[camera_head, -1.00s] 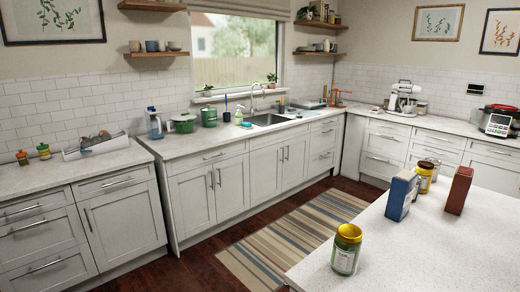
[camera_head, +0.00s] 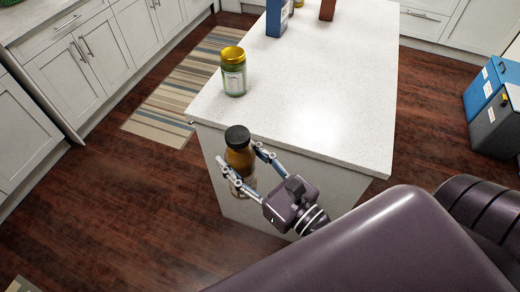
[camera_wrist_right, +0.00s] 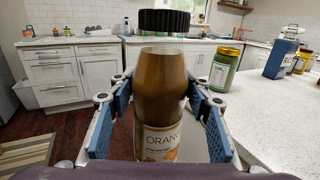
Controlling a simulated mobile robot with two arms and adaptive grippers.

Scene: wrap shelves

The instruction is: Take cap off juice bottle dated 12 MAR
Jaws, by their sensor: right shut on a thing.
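A juice bottle (camera_head: 240,157) with amber-brown contents and a black cap (camera_head: 237,134) is held upright in my right gripper (camera_head: 243,160), beside the near edge of the island. In the right wrist view the bottle (camera_wrist_right: 161,80) stands between the two blue-padded fingers, with the black ribbed cap (camera_wrist_right: 164,22) at its top. Its pale label (camera_wrist_right: 160,142) reads "ORAN" in part; no date is readable. The right gripper is shut around the bottle's body, below the cap. My left gripper is not in view.
The white island top (camera_head: 310,95) is mostly clear. A green jar with a yellow lid (camera_head: 233,72) stands near its left edge. A blue box (camera_head: 276,18) and a brown box (camera_head: 327,9) stand farther back. Blue and grey bins (camera_head: 490,85) are at the right.

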